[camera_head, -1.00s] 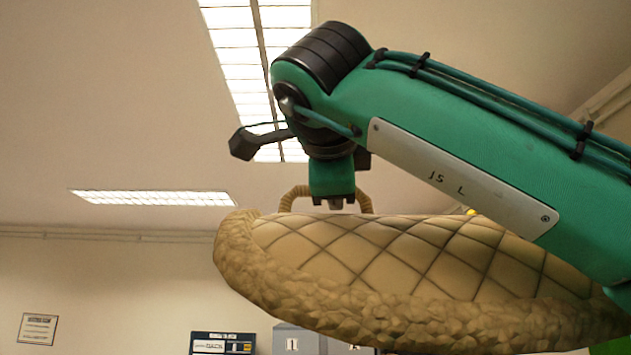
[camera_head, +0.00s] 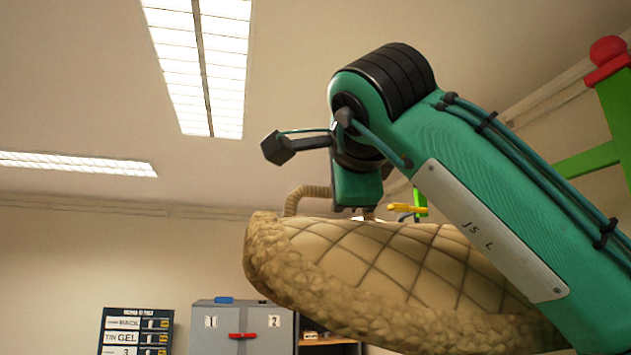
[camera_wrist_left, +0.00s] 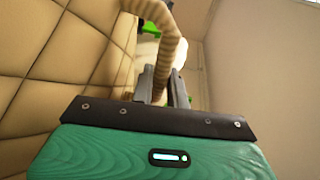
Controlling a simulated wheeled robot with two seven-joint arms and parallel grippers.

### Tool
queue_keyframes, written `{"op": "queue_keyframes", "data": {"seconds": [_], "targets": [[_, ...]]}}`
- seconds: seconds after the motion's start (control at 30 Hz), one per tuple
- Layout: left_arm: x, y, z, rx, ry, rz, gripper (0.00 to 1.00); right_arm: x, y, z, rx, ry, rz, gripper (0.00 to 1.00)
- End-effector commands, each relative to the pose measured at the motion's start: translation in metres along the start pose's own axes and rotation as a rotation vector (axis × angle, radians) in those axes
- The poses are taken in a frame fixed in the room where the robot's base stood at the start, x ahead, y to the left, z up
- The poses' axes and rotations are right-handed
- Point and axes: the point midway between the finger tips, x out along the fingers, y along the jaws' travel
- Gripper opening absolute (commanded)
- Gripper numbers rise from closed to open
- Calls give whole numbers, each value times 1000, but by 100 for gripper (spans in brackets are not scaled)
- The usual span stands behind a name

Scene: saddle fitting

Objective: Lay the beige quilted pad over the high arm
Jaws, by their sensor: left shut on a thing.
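The beige quilted pad (camera_head: 400,262), with a fleecy rim, hangs low in the head view, partly behind my green left arm. My left gripper (camera_head: 368,212) is above the pad's far edge, shut on its ribbed loop handle (camera_head: 300,197). The wrist view shows the handle (camera_wrist_left: 168,30) between the fingers (camera_wrist_left: 163,85), with the quilted face (camera_wrist_left: 60,60) to the left. A green post with a red knob (camera_head: 607,50) and a green crossbar (camera_head: 588,163) stands at the right; I cannot tell whether it is the high arm. My right gripper is not in view.
A yellow piece (camera_head: 408,208) on a green upright shows just behind the pad. A grey cabinet (camera_head: 240,325) with numbered doors and a dark label board (camera_head: 137,330) stand by the back wall. The space left of the pad is clear.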

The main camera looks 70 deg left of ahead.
Motion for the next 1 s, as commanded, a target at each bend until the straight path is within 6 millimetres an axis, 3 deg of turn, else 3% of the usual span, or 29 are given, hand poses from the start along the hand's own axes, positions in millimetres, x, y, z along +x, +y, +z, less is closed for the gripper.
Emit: {"op": "queue_keyframes", "data": {"seconds": [1.0], "targets": [[15, 4, -122, 3, 0, -1, 0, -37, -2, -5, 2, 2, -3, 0]]}}
